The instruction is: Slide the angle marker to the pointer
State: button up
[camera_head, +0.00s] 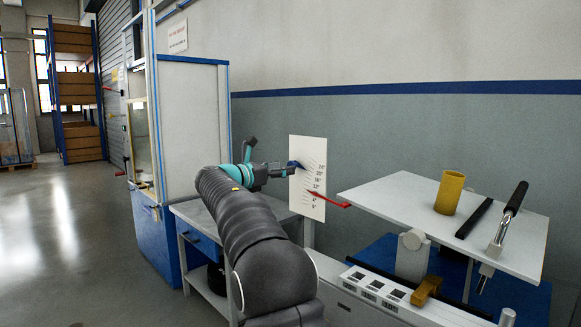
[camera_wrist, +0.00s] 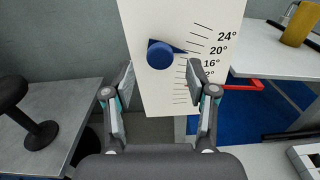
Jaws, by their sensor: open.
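The white angle scale board (camera_head: 308,209) stands upright left of the tilted white plate, with tick marks and degree labels. The blue angle marker (camera_head: 297,164) is a round knob with a pointed tip on the upper part of the board. In the wrist view the marker (camera_wrist: 160,55) points near the 20° label. The red pointer (camera_head: 329,200) reaches from the plate to the board lower down, near the 12° label. In the wrist view the pointer (camera_wrist: 243,85) is partly hidden by the right finger. My gripper (camera_wrist: 158,80) is open, its fingers either side below the knob, apparently not touching it.
The tilted plate (camera_head: 385,193) carries a yellow cup (camera_head: 449,192), a black bar (camera_head: 474,218) and a black-handled tool (camera_head: 508,215). A grey table (camera_wrist: 62,100) with a black stool-shaped object (camera_wrist: 35,130) is at the left. The wall is behind the board.

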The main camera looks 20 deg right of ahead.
jog(key=shift+x, duration=2.2)
grip_shut()
